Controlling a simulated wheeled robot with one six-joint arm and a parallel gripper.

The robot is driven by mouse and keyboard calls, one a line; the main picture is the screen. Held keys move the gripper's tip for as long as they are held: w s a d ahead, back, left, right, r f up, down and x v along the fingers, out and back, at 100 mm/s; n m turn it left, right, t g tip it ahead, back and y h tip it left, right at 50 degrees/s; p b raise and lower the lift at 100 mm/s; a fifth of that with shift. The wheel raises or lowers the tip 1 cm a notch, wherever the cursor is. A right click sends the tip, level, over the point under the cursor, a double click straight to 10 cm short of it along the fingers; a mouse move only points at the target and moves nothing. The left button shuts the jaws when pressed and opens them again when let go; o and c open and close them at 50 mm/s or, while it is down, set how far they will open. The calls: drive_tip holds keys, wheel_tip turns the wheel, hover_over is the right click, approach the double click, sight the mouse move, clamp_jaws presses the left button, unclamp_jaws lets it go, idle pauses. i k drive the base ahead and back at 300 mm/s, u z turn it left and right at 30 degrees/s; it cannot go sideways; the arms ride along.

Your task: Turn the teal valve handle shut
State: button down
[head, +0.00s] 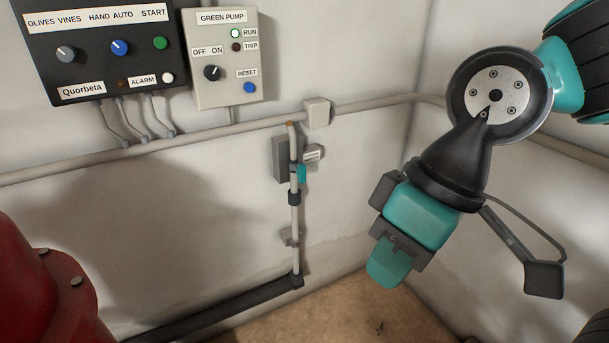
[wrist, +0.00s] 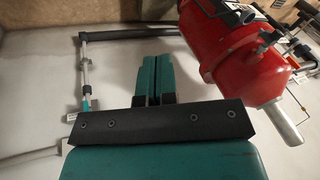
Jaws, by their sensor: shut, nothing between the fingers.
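The teal valve handle (head: 301,173) is a small teal piece on the upper part of a thin vertical grey pipe (head: 294,222) on the back wall. It looks roughly in line with the pipe, but it is too small to tell its exact angle. It also shows as a teal spot at the left of the wrist view (wrist: 87,104). My gripper (head: 386,272) has teal fingers, pressed together and empty, pointing down. It is in front of the wall, to the right of and lower than the handle in the head view, apart from it. The fingers show mid-picture in the wrist view (wrist: 153,65).
A dark control panel (head: 95,45) and a grey pump box (head: 222,60) hang on the wall at upper left. A red tank (head: 40,290) stands at lower left. A horizontal pipe (head: 230,133) crosses the wall. A black pipe (head: 220,308) runs low.

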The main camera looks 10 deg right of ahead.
sight(301, 169)
drive_tip(key=z, duration=0.5)
drive_tip(key=k, duration=1.2)
drive_tip(key=u, duration=0.05)
drive_tip(key=i, duration=0.7)
drive_tip(key=u, duration=0.5)
drive_tip(key=i, duration=0.9)
drive_tip(key=z, duration=0.15)
